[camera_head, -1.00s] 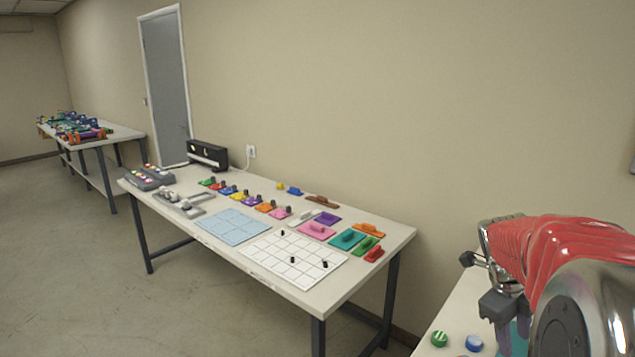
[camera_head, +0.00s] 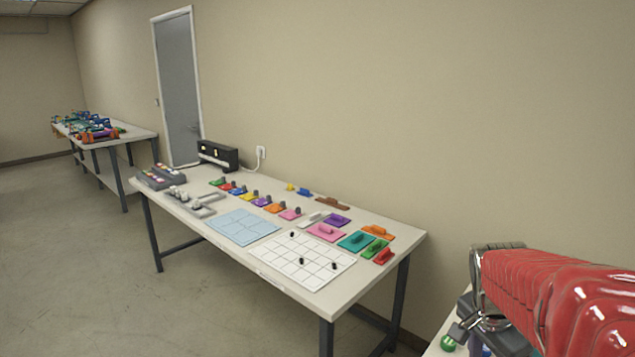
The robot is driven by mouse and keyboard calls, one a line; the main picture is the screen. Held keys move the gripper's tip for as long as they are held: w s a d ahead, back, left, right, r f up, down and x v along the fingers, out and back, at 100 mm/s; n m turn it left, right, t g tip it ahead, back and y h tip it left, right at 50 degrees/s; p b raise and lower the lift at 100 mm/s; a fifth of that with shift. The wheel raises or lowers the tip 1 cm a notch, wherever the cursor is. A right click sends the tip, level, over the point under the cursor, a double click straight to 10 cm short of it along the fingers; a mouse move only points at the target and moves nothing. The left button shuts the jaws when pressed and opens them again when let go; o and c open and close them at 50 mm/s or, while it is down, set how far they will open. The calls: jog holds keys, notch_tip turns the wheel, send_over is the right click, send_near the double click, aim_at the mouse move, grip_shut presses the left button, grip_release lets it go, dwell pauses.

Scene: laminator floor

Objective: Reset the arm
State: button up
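My arm, in a red ribbed cover, reaches in from the right edge of the head view. My gripper (camera_head: 484,335) is the dark grey part at its end, low at the right, over the near table at the bottom edge. Its fingers are partly hidden and cut off by the frame, so I cannot tell whether it is open or holds anything. A green and white round piece (camera_head: 448,343) lies just left of it. A blue round piece (camera_head: 486,351) is barely visible below it.
A long white table (camera_head: 352,292) stands left of my arm, with coloured handled plates, a white grid board (camera_head: 300,262), a light blue mat (camera_head: 241,227) and a black box (camera_head: 217,155). A second cluttered table (camera_head: 135,134) is far left. Floor at the left is clear.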

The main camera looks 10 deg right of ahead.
jog(key=s+a+r+n+t+y, duration=0.1)
jog(key=s+a+r+n+t, duration=0.1)
jog(key=a+n, duration=0.6)
jog(key=s+a+r+n+t+y, duration=0.1)
jog(key=s+a+r+n+t, duration=0.1)
jog(key=a+n, duration=0.6)
jog(key=shift+s+a+r+t, duration=0.55)
jog(key=shift+s+a, duration=0.55)
jog(key=shift+a, duration=2.75)
jog(key=shift+r, duration=0.1)
jog(key=shift+c, duration=0.2)
jog(key=shift+c, duration=0.6)
